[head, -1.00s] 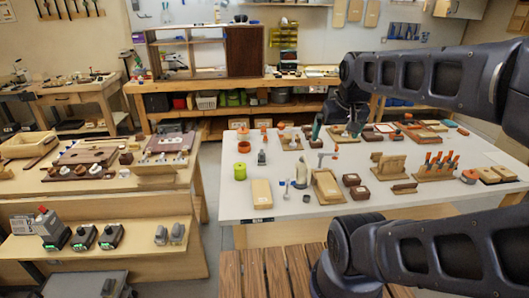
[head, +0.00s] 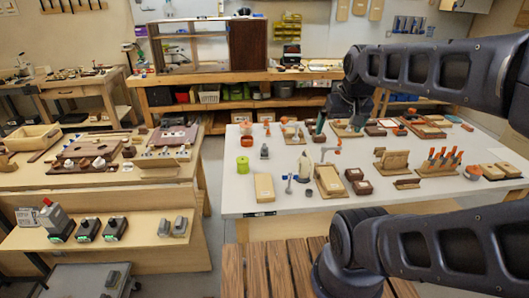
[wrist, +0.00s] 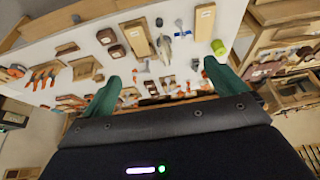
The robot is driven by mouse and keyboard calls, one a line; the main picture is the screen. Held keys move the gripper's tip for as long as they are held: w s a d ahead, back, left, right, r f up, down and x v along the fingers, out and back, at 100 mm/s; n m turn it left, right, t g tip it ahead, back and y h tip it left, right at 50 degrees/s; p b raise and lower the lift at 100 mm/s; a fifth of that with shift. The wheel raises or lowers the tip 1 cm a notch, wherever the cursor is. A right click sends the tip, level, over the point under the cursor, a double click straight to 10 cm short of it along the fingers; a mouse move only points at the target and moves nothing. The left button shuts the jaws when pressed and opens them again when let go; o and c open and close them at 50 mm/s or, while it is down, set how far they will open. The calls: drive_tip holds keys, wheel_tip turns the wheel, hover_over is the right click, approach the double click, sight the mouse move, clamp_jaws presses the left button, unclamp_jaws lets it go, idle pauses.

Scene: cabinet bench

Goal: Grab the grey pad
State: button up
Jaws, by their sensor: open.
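I cannot pick out a grey pad for certain in either view. Two small grey blocks (head: 172,226) stand on the low shelf at the left of the head view, but I cannot tell whether either is a pad. My gripper (head: 340,124) is over the far part of the white table (head: 290,203) in the head view. In the wrist view its green fingers are spread wide, with my gripper (wrist: 160,72) open and empty above the table. Small items on the table show between and beyond the fingers, well apart from them.
The white table carries a green roll (head: 243,164), a pale wooden block (head: 264,187), a rack of orange-handled tools (head: 440,160) and several wooden trays. A wooden bench (head: 120,181) stands at the left. Bare tabletop shows along the table's front edge.

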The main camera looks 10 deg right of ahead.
drive_tip(key=shift+w, duration=0.1)
drive_tip(key=shift+c, duration=0.3)
drive_tip(key=n+g+h, duration=0.2)
drive_tip(key=n+g, duration=0.3)
drive_tip(key=n, duration=1.2)
hover_over(264, 145)
drive_tip(key=f, duration=2.8)
drive_tip(key=shift+s+a+f, duration=0.4)
drive_tip(key=shift+f, duration=0.5)
drive_tip(key=shift+w+d+f, duration=0.1)
drive_tip(key=shift+d+f, duration=0.1)
drive_tip(key=shift+f, duration=1.5)
drive_tip(key=shift+d+f, duration=0.25)
drive_tip(key=shift+f, duration=1.4)
drive_tip(key=shift+w+d+f, duration=0.1)
drive_tip(key=shift+d+f, duration=0.1)
drive_tip(key=shift+f, duration=1.5)
drive_tip(key=c, duration=0.9)
